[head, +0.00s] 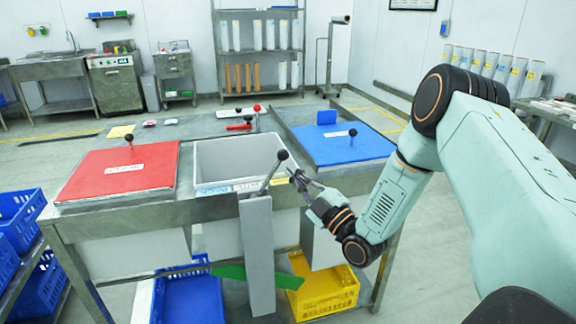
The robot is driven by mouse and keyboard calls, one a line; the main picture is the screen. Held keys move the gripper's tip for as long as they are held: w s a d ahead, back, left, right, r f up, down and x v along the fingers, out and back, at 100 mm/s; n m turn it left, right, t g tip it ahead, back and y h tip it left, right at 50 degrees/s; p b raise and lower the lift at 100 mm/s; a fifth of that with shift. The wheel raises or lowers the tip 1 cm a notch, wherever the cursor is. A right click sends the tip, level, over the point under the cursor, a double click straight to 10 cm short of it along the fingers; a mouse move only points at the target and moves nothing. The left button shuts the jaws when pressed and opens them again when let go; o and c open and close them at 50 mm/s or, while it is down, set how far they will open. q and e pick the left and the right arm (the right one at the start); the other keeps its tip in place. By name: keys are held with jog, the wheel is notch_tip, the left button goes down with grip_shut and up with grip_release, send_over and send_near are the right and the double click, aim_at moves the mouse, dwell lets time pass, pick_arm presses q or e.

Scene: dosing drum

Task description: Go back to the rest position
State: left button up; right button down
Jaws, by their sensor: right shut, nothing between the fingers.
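My right gripper (297,178) reaches in from the right on its pale green arm. Its fingers are shut and empty, just right of a lever with a black knob (282,156). I cannot tell whether they touch the lever. The lever stands tilted at the front of an open grey bin (238,158) in the steel bench, above a grey upright panel (257,255). A red lid (120,172) with a black knob is left of the bin, and a blue lid (343,144) with a black knob is right of it. My left gripper is out of view.
Below the bench are a blue crate (190,298), a yellow crate (325,290) and a green piece (228,272). Blue crates (20,216) stack at the left. A shelf rack (262,50) stands at the back. The floor behind the bench looks mostly open.

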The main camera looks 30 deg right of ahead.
jog(key=s+a+f+m+g+h, duration=0.1)
jog(key=s+a+f+m+g, duration=0.2)
jog(key=f, duration=0.4)
jog(key=s+a+f+m+g, duration=0.1)
jog(key=s+f+m+g, duration=0.3)
jog(key=f, duration=0.3)
jog(key=s+a+f+m+g+h, duration=0.1)
jog(key=s+a+f+m+g, duration=0.25)
jog(key=f, duration=0.35)
jog(key=s+a+f+m+g+b, duration=0.1)
jog(key=s+f+g, duration=0.4)
jog(key=s, duration=0.9)
jog(key=s+a+f+m+g+h+b, duration=0.1)
jog(key=s+a+f+g, duration=0.3)
jog(key=s, duration=1)
jog(key=shift+a+f+m+g+b, duration=0.25)
jog(key=shift+f+m+g+b, duration=0.15)
jog(key=shift+f+g, duration=0.55)
